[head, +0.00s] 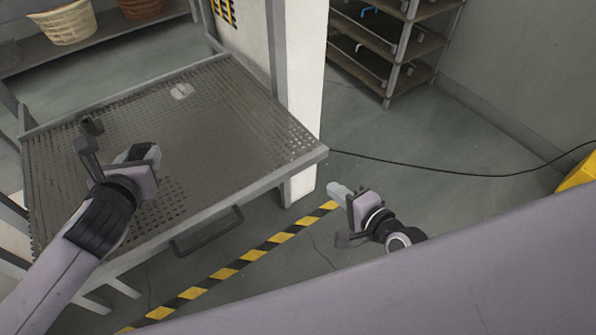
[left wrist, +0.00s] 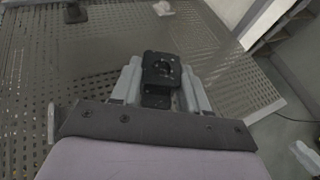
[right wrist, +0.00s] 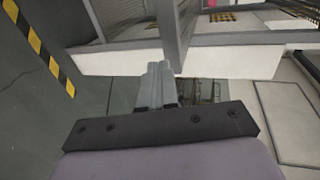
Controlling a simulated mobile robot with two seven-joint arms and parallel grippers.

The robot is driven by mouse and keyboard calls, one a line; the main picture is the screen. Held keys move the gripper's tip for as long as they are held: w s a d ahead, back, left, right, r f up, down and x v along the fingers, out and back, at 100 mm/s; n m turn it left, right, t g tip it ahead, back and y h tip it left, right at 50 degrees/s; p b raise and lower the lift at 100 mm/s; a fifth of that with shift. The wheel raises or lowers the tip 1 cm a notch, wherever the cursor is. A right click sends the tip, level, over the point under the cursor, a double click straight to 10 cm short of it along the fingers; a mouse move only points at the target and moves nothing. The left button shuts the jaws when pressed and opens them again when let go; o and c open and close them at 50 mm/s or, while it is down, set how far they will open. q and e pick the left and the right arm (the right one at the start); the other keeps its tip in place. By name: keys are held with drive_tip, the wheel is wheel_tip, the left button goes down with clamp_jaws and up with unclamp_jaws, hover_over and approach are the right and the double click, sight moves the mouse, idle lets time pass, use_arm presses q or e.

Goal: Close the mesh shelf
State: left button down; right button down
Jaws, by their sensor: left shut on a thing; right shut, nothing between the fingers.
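The mesh shelf (head: 215,125) is a perforated metal panel in a grey frame, at the left of the head view. A dark bar handle (head: 208,232) is on its front edge. My left gripper (head: 143,158) is over the shelf, its fingers shut on a small black part (left wrist: 160,78); the left wrist view shows this part between the fingertips, above the mesh (left wrist: 90,50). My right gripper (head: 338,190) is shut and empty, right of the shelf's front corner and apart from the handle. Its closed fingers (right wrist: 156,85) show in the right wrist view.
A small pale object (head: 181,91) and a small dark object (head: 90,124) are on the mesh. A white post (head: 300,90) stands beside the shelf. Wicker baskets (head: 70,22) and a rack (head: 395,45) are at the back. A black cable (head: 450,172) crosses the open floor.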

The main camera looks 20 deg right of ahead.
sight(307, 166)
use_arm(q)
drive_tip(key=shift+f, duration=0.2)
use_arm(e)
drive_tip(key=x, duration=0.6)
drive_tip(key=shift+w+a+r, duration=0.1)
drive_tip(key=shift+w+r, duration=0.2)
drive_tip(key=shift+w, duration=0.05)
drive_tip(key=shift+w+a, duration=0.25)
drive_tip(key=shift+w, duration=0.5)
